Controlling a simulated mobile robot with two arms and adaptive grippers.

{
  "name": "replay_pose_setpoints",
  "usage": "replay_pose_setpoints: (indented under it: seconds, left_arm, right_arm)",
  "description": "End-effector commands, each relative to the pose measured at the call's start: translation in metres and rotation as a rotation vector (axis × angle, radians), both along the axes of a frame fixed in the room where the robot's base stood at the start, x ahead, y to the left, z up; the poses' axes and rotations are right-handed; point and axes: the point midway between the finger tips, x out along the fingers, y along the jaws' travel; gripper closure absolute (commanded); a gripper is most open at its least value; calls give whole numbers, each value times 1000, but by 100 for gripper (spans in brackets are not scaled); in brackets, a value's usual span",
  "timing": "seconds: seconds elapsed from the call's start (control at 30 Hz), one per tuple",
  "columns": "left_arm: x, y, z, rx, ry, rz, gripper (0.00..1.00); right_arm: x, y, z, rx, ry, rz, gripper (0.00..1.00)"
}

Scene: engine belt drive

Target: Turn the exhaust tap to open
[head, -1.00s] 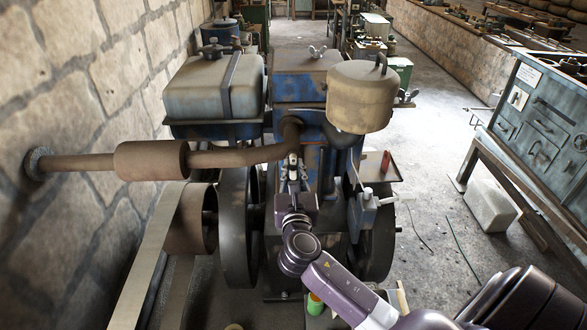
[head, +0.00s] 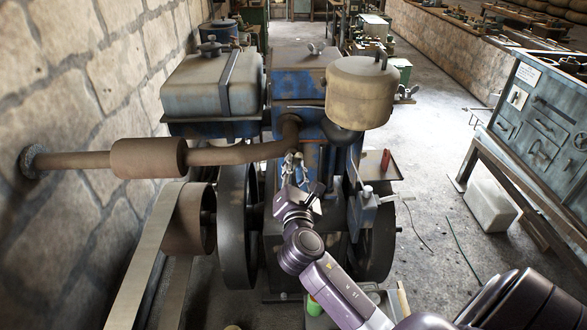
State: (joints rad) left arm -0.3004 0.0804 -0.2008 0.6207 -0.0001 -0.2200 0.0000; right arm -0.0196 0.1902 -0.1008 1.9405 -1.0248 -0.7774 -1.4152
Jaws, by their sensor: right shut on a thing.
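The blue engine (head: 296,88) stands in the middle of the head view. Its rusty exhaust pipe (head: 235,154) runs from an elbow at the engine front to the left wall, through a fat silencer (head: 150,158). My right gripper (head: 292,158) is at the engine front, just below the exhaust elbow, with its fingers pointing up and away. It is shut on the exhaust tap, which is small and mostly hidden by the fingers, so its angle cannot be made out. My left gripper is not in view.
Dark flywheels (head: 236,226) stand on both sides of the engine's lower part. A belt (head: 146,255) runs at the left over a pulley. A beige tank (head: 360,92) overhangs right of the gripper. A red-handled item (head: 385,160) lies on a side tray.

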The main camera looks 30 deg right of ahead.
Motion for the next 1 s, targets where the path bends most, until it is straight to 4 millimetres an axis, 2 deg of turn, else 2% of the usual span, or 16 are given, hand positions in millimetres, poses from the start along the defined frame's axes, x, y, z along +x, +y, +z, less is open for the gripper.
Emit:
replay_pose_setpoints:
  seconds: [0.7,1.0]
  left_arm:
    - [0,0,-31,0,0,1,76]
    - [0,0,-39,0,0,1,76]
  right_arm:
    - [-2,-3,-7,571,-349,-2,100]
    - [-2,-3,-8,734,-448,-3,100]
